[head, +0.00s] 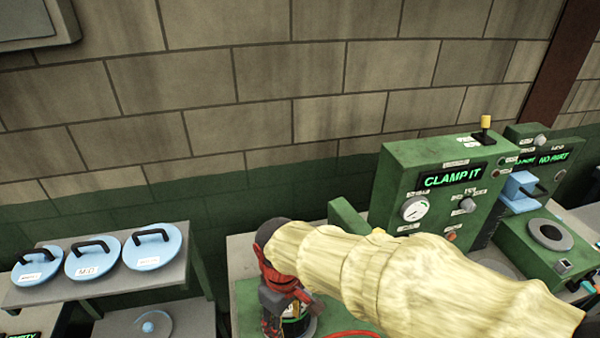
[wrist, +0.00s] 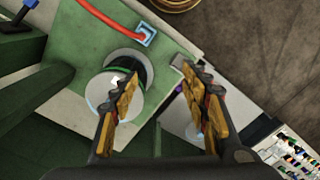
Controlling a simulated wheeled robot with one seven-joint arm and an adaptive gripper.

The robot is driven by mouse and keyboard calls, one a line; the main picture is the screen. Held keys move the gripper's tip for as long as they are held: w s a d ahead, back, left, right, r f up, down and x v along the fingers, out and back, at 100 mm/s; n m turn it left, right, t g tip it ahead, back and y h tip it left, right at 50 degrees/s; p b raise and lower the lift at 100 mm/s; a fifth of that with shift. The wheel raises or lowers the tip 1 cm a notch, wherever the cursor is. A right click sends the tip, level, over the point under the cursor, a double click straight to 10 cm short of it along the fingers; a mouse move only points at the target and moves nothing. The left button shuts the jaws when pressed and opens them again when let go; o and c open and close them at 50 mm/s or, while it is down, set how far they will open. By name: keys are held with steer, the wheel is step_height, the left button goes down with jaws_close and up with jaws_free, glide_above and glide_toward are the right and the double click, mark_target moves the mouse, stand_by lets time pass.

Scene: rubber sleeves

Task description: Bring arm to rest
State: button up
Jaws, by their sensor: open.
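My arm, in a pale yellow sleeve, reaches across the lower right of the head view. My gripper (head: 285,300) points down at its left end, over a green-topped bench. In the wrist view my gripper (wrist: 160,78) has its two fingers spread apart, with nothing held between them. A round, pale-topped cylinder (wrist: 108,92) stands on the green plate beside and partly behind the left finger. I cannot tell whether they touch. In the head view a cylinder at this spot is mostly hidden by the gripper.
A green machine (head: 436,158) reading "CLAMP IT" stands behind my arm, with a yellow-topped lever (head: 486,123). A "NO PART" machine (head: 548,240) is to its right. Blue lids (head: 92,258) lie on a left shelf. A red hose (wrist: 105,18) runs over the green plate.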

steer(key=s+d+f+m+t+b, duration=0.1)
steer(key=s+d+m+t+b, duration=0.1)
steer(key=d+b, duration=0.4)
steer(key=s+d+f+m+t+b, duration=0.2)
steer(key=d+m+b, duration=0.2)
steer(key=d+b, duration=0.2)
steer(key=s+d+f+m+t+b, duration=0.1)
steer(key=s+d+m+b, duration=0.1)
steer(key=d+m+b, duration=0.2)
steer(key=shift+s+d+f+t+b, duration=0.3)
steer(key=shift+d+b, duration=1.2)
steer(key=shift+d, duration=1.55)
steer(key=shift+s+r, duration=0.1)
steer(key=shift+s, duration=0.05)
